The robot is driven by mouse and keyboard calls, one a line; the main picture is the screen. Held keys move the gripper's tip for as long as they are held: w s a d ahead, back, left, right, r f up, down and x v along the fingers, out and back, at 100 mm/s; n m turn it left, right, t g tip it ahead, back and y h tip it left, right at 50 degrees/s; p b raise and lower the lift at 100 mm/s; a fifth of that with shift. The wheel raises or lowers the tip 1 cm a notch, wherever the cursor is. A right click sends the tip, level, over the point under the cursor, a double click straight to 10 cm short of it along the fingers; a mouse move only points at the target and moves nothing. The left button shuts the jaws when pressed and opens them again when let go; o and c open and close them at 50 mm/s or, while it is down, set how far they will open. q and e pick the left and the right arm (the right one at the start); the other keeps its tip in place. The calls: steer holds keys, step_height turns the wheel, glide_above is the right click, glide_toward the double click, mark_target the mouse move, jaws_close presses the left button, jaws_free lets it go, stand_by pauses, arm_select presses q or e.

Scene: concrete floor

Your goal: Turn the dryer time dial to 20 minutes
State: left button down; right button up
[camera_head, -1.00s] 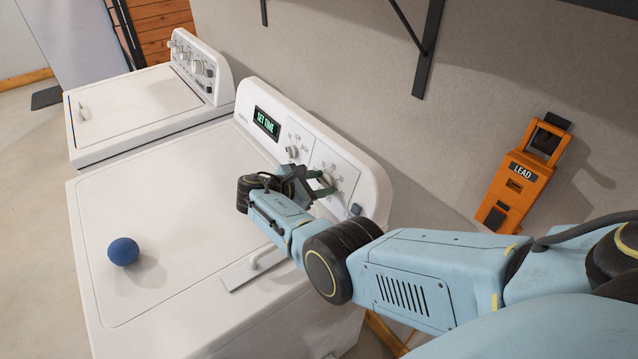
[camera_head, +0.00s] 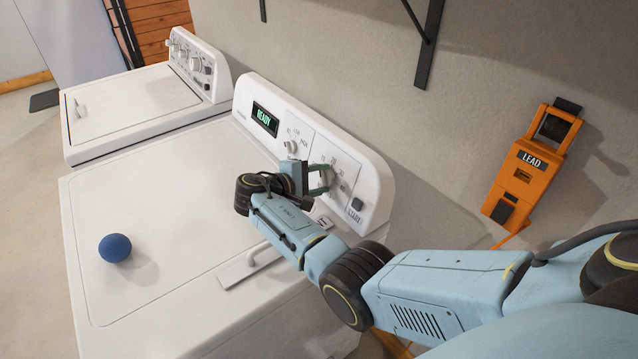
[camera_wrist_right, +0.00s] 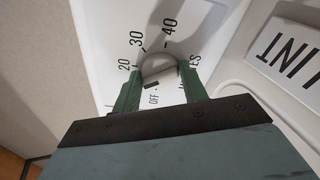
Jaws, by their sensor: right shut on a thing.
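The white dryer (camera_head: 165,215) has a sloped control panel with a lit display (camera_head: 265,119) that reads READY. My right gripper (camera_head: 326,178) is at the panel's right-hand dial, shut on it. In the right wrist view, the round time dial (camera_wrist_right: 157,64) sits between the green fingertips of the right gripper (camera_wrist_right: 160,82). The printed marks 20, 30, 40 and OFF show around it. I cannot tell for sure which mark the dial points to. In the head view the gripper hides much of the dial. My left gripper is out of view.
A smaller knob (camera_head: 291,147) is left of the time dial, and a START button (camera_head: 357,204) is right of it. A blue ball (camera_head: 115,248) rests on the dryer top. A washer (camera_head: 135,105) stands beyond. An orange LEAD holder (camera_head: 530,170) hangs on the wall.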

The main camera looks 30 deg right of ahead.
steer(key=m+b, duration=0.2)
steer(key=m, duration=0.1)
steer(key=m+b, duration=0.1)
steer(key=shift+f, duration=0.25)
steer(key=shift+m+h+b, duration=0.3)
steer(key=shift+m+b, duration=0.7)
steer(key=shift+m, duration=0.4)
steer(key=shift+r, duration=0.1)
steer(key=o, duration=1)
steer(key=v, duration=1.3)
steer(key=shift+a+b, duration=0.2)
steer(key=shift+b, duration=0.25)
